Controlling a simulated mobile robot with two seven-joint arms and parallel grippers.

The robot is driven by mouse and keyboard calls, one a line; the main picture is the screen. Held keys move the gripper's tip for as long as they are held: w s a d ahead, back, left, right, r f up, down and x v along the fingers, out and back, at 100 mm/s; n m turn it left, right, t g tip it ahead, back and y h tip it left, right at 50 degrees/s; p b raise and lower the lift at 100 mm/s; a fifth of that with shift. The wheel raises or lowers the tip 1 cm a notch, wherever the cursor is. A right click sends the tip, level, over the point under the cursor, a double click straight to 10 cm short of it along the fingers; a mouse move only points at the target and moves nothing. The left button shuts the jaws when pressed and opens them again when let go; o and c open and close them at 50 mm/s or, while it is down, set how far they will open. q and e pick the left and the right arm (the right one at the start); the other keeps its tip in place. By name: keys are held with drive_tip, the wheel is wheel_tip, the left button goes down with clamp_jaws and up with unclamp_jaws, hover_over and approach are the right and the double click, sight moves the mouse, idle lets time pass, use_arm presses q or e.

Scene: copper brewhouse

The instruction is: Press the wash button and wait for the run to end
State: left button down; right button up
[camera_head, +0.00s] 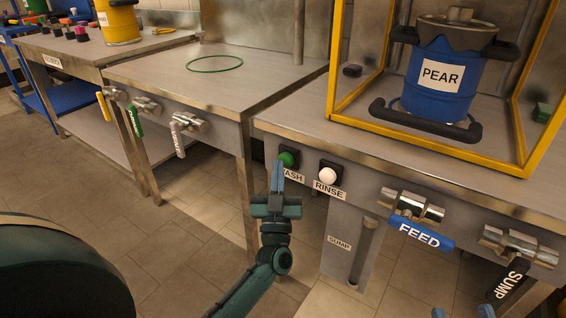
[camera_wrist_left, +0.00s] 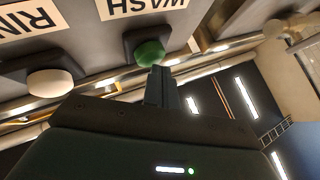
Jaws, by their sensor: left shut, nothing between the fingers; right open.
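The green wash button (camera_head: 289,157) sits in a dark square housing on the bench's front panel, with a partly covered WASH label (camera_head: 292,174) below. The button also shows in the left wrist view (camera_wrist_left: 150,53). My left gripper (camera_head: 278,164) is shut and empty, its fingertips right at the button's lower left edge. In the left wrist view the fingertips (camera_wrist_left: 160,70) overlap the button's edge; I cannot tell whether they touch it. Two blue fingertips of my right gripper (camera_head: 463,313) show apart at the bottom edge, open; the rest is out of frame.
The white rinse button (camera_head: 327,175) is close to the right of wash. A blue PEAR keg (camera_head: 437,92) stands inside a yellow frame (camera_head: 430,151) on the bench. A green ring (camera_head: 215,58) lies on the left bench.

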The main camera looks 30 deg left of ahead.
use_arm(q)
drive_tip(key=shift+w, duration=0.3)
drive_tip(key=shift+s, duration=0.15)
idle(0.5)
drive_tip(key=shift+s+p, duration=0.6)
drive_tip(key=shift+s, duration=0.25)
drive_tip(key=shift+s, duration=0.1)
drive_tip(key=s+p, duration=0.2)
drive_tip(key=s, duration=0.1)
drive_tip(key=s+p, duration=0.1)
drive_tip(key=shift+s+a, duration=0.25)
drive_tip(key=shift+s, duration=0.15)
